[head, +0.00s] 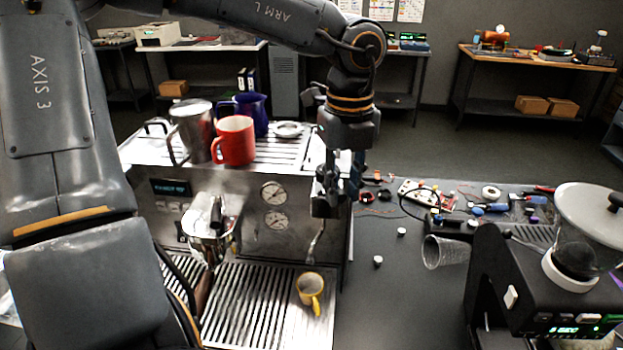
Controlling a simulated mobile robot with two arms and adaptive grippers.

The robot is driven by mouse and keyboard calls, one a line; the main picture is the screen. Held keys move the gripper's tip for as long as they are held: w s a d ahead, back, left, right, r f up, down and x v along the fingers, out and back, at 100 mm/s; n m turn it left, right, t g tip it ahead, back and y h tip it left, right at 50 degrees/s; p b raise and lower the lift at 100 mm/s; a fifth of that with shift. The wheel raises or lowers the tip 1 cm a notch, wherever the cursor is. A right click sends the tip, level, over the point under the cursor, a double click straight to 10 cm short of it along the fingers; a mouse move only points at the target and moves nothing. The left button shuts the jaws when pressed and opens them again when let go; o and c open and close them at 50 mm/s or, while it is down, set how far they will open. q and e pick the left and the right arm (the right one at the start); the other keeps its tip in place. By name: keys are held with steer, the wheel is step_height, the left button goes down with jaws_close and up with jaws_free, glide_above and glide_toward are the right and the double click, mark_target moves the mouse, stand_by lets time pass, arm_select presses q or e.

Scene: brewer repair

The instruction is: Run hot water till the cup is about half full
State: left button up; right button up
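The steel espresso machine (243,182) stands left of centre with two round gauges on its front. A small yellow cup (311,289) stands upright on the right of its slatted drip tray (247,306), below a thin metal spout (314,243). The cup's inside is too small in view to tell a water level. My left gripper (326,205) points down at the machine's front right corner, above the cup and close to the spout's top. Its fingers overlap there, so whether they are open or shut cannot be told. My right gripper is not in view.
A red mug (233,139), a steel pitcher (191,130) and a blue mug (252,113) stand on the machine's top. A grinder (550,275) is at the right. A clear tumbler (445,252) lies on the dark bench, with tools and loose parts behind.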

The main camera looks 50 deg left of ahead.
arm_select(q)
steer(key=w+n, duration=0.1)
steer(key=n, duration=0.2)
steer(key=w+n, duration=0.1)
steer(key=shift+w+d+n, duration=0.3)
steer(key=shift+s, duration=0.1)
stand_by(4.5)
steer(key=s+m, duration=0.1)
steer(key=m, duration=0.2)
steer(key=s+m, duration=0.1)
steer(key=shift+s+a+m, duration=0.2)
steer(key=shift+s+m, duration=0.1)
steer(key=shift+m, duration=0.1)
steer(key=shift+s+a+m, duration=0.3)
steer(key=shift+s+m, duration=0.1)
steer(key=shift+m, duration=0.5)
steer(key=shift+s+a+m, duration=0.35)
steer(key=shift+s+m, duration=0.1)
steer(key=shift+m, duration=0.45)
steer(key=shift+s+a+m, duration=0.3)
steer(key=shift+s+m, duration=0.1)
steer(key=shift+m, duration=0.5)
steer(key=o, duration=0.4)
